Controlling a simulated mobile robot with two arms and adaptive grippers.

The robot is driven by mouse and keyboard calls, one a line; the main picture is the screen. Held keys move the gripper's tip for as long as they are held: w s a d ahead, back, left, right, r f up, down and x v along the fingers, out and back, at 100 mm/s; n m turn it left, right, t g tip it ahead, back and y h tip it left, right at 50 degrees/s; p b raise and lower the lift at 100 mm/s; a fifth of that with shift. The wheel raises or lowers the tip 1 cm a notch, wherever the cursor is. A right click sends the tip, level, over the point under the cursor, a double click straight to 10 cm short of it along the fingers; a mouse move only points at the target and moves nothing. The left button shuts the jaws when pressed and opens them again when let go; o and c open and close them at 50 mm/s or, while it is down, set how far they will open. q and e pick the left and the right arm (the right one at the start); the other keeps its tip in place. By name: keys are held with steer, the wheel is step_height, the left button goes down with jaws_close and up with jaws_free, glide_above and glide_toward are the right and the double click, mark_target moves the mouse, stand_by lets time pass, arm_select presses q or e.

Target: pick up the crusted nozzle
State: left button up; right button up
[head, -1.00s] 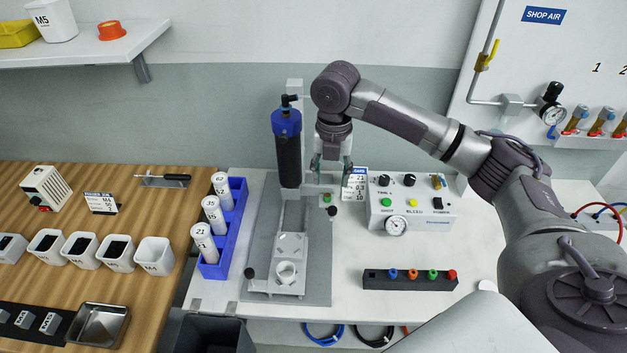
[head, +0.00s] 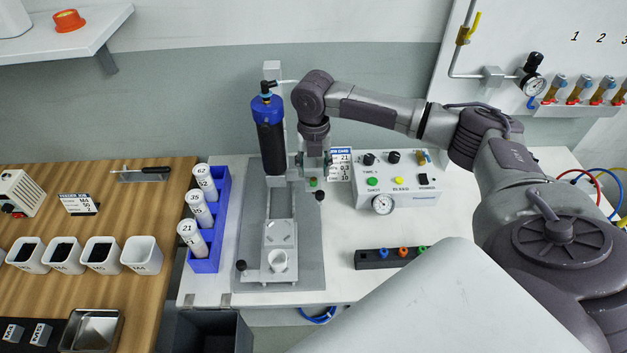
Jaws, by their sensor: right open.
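I cannot pick out the crusted nozzle with certainty. A black barrel with a blue cap (head: 270,135) stands upright on the gantry fixture, and the detail at its lower end is too small to read. A black rack (head: 371,259) holds small coloured nozzles, blue, red and green, on the white bench; its right end is hidden by a pale part of mine. My right gripper (head: 313,166) points down just right of the barrel, above the back of the fixture plate (head: 308,262). Its fingers are apart, with nothing clearly seen between them. My left gripper is not in view.
A control box (head: 410,190) with a gauge stands right of the gripper, with a printed card (head: 340,168) beside it. A blue rack (head: 206,265) of white tubes stands left of the fixture. A dark bin (head: 212,330) is below the bench front.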

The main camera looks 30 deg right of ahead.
mark_target(314, 179)
step_height(314, 179, down, 3)
steer(key=shift+w, duration=0.1)
steer(key=c, duration=0.8)
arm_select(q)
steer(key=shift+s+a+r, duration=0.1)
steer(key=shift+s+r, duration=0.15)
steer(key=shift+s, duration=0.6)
arm_select(e)
steer(key=shift+r, duration=0.1)
